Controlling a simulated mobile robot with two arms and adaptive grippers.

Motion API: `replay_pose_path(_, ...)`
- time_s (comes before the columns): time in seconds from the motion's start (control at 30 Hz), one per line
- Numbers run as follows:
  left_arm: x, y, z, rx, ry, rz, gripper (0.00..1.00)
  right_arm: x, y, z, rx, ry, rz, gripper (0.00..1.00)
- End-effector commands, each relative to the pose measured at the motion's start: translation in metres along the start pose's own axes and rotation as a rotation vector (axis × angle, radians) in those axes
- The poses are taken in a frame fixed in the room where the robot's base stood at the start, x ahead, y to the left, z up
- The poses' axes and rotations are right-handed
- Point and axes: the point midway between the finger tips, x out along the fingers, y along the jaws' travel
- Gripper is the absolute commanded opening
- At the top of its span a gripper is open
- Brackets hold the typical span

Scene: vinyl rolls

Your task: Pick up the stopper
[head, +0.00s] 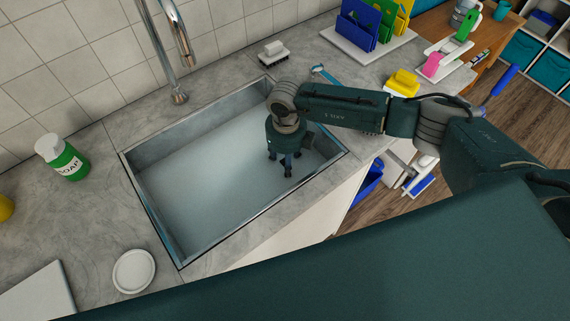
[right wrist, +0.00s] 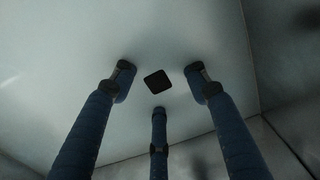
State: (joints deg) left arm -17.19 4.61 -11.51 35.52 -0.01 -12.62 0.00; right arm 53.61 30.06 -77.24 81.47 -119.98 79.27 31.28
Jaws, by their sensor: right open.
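The stopper (right wrist: 158,81) is a small dark square piece on the pale floor of the sink (head: 215,185). In the right wrist view it lies between the spread fingertips, with no finger touching it in the picture. In the head view I cannot make it out; my right gripper and arm cover that part of the sink. My right gripper (head: 284,165) points down into the right end of the sink. Its three blue fingers are open and empty around the stopper as seen from the wrist. My left gripper is not in view.
The sink walls stand close to the right gripper. A faucet (head: 180,95) rises behind the sink. A green soap bottle (head: 62,158) and a white dish (head: 134,271) stand on the left counter. A brush (head: 272,53) lies behind the sink. The sink's left part is clear.

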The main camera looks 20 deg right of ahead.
Motion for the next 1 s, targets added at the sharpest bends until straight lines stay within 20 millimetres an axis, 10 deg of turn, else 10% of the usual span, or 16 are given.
replay_pose_path(0.17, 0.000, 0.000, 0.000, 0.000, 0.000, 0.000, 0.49, 0.001, 0.000, 0.000, 0.000, -0.001, 0.000, 0.45)
replay_pose_path(0.4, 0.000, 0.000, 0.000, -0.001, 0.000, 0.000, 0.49, 0.000, 0.000, 0.000, 0.000, -0.001, 0.000, 0.03)
replay_pose_path(1.0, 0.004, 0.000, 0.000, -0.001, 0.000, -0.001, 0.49, -0.019, -0.001, 0.002, -0.001, -0.004, -0.001, 0.03)
